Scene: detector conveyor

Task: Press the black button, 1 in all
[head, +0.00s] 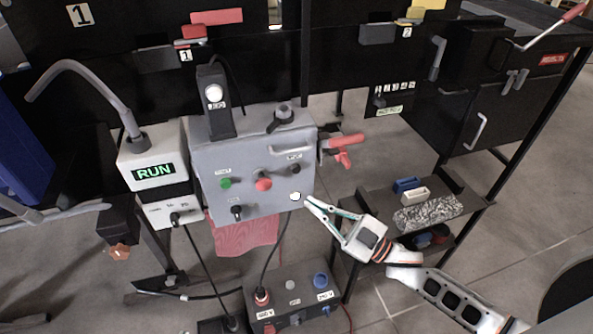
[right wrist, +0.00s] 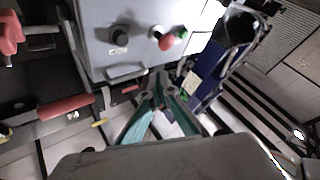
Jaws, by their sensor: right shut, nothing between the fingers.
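The grey control box (head: 215,160) stands in the middle of the head view. Its front carries a small black button (head: 294,168) at the upper right, a red button (head: 263,183) and a green button (head: 226,183). In the right wrist view, which looks upside down, the black button (right wrist: 120,36) stands left of the red one (right wrist: 166,41). My right gripper (head: 307,201) is shut and empty, with its tips near the box's lower right edge, below the black button. Its teal fingers (right wrist: 158,90) also show in the wrist view. My left gripper is out of view.
A white box (head: 160,170) reading RUN stands left of the grey box. Red levers (head: 343,142) stick out on the right side. A dark power unit (head: 290,290) with cables sits below. A black shelf (head: 465,207) with small blocks is at the right.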

